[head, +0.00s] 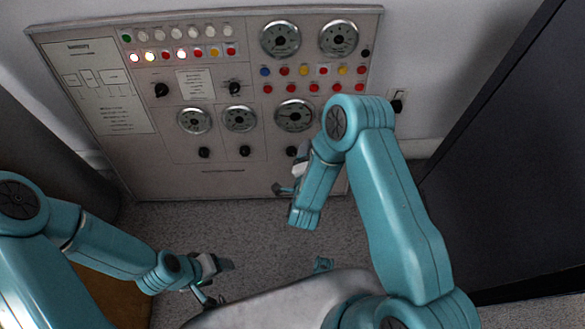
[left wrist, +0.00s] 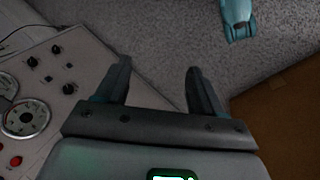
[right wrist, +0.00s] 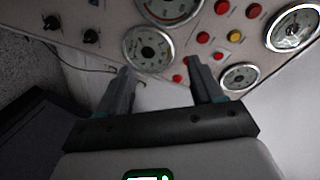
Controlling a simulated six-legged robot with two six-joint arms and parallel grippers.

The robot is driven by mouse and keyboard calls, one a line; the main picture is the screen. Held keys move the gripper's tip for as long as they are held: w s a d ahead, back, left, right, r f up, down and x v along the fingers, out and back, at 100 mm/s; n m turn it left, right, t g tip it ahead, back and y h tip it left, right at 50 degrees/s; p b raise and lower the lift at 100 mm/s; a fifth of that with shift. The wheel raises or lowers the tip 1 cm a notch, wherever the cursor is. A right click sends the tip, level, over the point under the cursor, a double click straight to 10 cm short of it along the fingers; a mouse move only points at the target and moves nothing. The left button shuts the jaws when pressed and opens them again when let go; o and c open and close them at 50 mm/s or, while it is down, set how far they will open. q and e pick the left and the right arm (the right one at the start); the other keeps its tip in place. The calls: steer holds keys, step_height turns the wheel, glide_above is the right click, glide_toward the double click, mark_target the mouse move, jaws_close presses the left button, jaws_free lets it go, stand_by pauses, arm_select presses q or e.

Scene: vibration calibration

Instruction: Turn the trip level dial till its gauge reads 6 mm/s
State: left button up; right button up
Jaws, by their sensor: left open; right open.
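The grey control panel (head: 220,178) stands against the wall in the head view. Three lower gauges (head: 239,118) each have a black dial (head: 244,151) below; the labels are too small to read, so I cannot tell which is the trip level dial or its reading. My left gripper (head: 221,284) is open and empty, low over the floor.
Two more gauges (head: 280,39) sit at the panel's upper right, above coloured buttons (head: 303,70). Two black knobs (head: 161,90) flank a printed plate. A dark cabinet (head: 510,160) stands at the right. Speckled floor (head: 245,235) lies clear in front of the panel.

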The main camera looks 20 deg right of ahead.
step_height(320, 180, down, 11)
steer(key=a+b, duration=0.3)
steer(key=b, duration=0.4)
steer(key=n+t+b, duration=0.1)
steer(key=n+b, duration=0.1)
steer(key=b, duration=0.4)
glide_toward(292, 153)
steer(key=shift+y, duration=0.4)
steer(key=b+x, duration=0.3)
steer(key=x, duration=0.1)
steer(key=b+x, duration=0.2)
steer(key=x, duration=0.1)
steer(key=shift+s+d+b, duration=0.1)
steer(key=shift+d+b, duration=0.15)
steer(key=shift+b, duration=0.05)
steer(key=shift+w+d, duration=0.2)
steer(key=shift+w, duration=0.35)
arm_select(q)
steer(key=w+f+t, duration=0.1)
steer(key=w+f, duration=0.1)
steer(key=f, duration=0.9)
steer(key=w+a+f+t, duration=0.1)
steer(key=w+f, duration=0.2)
steer(key=f, duration=0.7)
steer(key=shift+w+f+y, duration=0.25)
steer(key=shift+f+y, duration=0.05)
steer(key=shift+f, duration=0.1)
arm_select(e)
steer(key=c, duration=1.1)
steer(key=shift+o, duration=0.2)
